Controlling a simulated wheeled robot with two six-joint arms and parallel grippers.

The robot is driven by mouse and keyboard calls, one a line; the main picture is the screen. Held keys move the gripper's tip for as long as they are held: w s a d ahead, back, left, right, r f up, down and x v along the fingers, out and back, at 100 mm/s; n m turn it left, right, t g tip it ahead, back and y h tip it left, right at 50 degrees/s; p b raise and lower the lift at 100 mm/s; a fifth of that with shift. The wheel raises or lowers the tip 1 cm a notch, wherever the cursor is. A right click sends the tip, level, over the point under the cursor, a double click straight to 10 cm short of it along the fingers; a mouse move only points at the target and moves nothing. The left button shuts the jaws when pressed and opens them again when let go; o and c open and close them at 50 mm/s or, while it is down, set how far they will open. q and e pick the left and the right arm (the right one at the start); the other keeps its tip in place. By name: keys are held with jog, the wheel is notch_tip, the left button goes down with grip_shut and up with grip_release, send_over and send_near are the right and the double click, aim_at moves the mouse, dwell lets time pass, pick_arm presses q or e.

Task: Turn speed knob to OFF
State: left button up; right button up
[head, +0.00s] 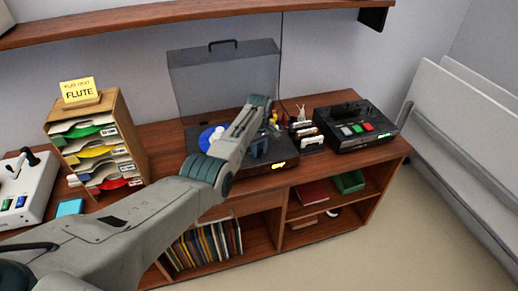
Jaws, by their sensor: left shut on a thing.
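The turntable (236,168) stands on the wooden cabinet with its smoky lid (224,80) raised. A blue record or label (208,136) shows on its left part, partly behind my arm. My left arm reaches in from the lower left across the shelf front. My left gripper (259,150) points down at the front right part of the turntable and is shut on what appears to be the speed knob, which the fingers hide. The knob's setting cannot be read. A lit yellow-orange mark (278,166) shows on the turntable's front edge. My right gripper is not in view.
A wooden paper sorter (127,130) with a yellow FLUTE sign (79,90) stands left. A white device (32,190) is at the far left. Right of the turntable are small cassette-like items (305,132) and a black device (352,125) with coloured buttons. A shelf (180,14) hangs above.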

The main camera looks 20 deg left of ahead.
aim_at(259, 151)
pick_arm(q)
jog(key=shift+w+r, duration=0.1)
jog(key=o, duration=1)
notch_tip(259, 151, up, 11)
jog(key=shift+f+b, duration=0.1)
jog(key=shift+b, duration=0.95)
